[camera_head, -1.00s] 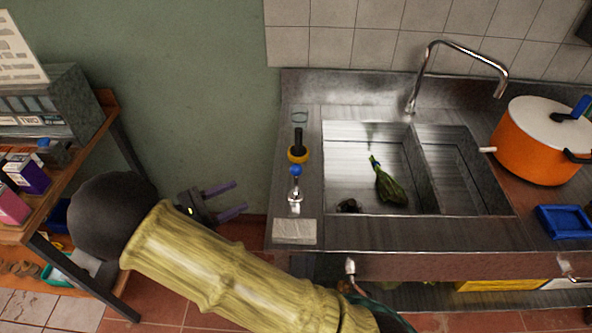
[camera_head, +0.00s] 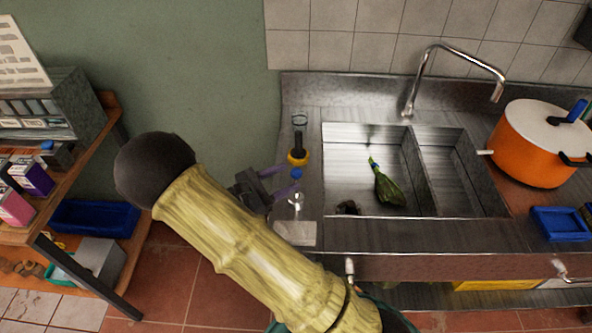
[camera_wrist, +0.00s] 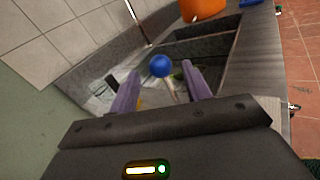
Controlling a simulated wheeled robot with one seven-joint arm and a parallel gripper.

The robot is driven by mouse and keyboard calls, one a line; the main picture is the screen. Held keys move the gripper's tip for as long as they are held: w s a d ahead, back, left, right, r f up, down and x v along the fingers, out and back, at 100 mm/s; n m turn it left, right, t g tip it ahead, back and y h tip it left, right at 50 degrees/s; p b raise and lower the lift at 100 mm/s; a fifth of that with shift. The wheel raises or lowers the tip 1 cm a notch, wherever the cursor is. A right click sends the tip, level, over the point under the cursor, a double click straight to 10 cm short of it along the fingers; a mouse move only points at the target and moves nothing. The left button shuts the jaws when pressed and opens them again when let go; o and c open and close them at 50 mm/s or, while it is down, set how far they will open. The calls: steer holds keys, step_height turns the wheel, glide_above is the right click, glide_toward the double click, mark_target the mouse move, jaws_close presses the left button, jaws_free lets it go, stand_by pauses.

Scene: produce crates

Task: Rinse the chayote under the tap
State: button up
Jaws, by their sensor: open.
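My gripper (camera_head: 284,181) is open and empty, left of the basin near the counter's left end. In the wrist view the purple fingers of my gripper (camera_wrist: 155,85) are apart. A blue ball-like top (camera_wrist: 160,66) shows between them, with the sink (camera_wrist: 205,45) beyond.
A yellow-and-black item (camera_head: 298,156) and a small blue-topped item (camera_head: 296,173) stand on the counter left of the basin. An orange pot (camera_head: 535,150) and blue tray (camera_head: 560,223) are at right. A shelf (camera_head: 90,150) stands at left.

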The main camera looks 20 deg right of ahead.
mark_target(294, 178)
steer(key=x, duration=0.4)
jaws_close()
steer(key=shift+s+a+f+p, duration=0.1)
steer(key=shift+s+a+p, duration=0.05)
steer(key=shift+s+p, duration=0.4)
jaws_free()
steer(key=shift+a, duration=0.1)
steer(key=b+v, duration=0.3)
steer(key=v, duration=1.4)
steer(key=shift+a, duration=0.2)
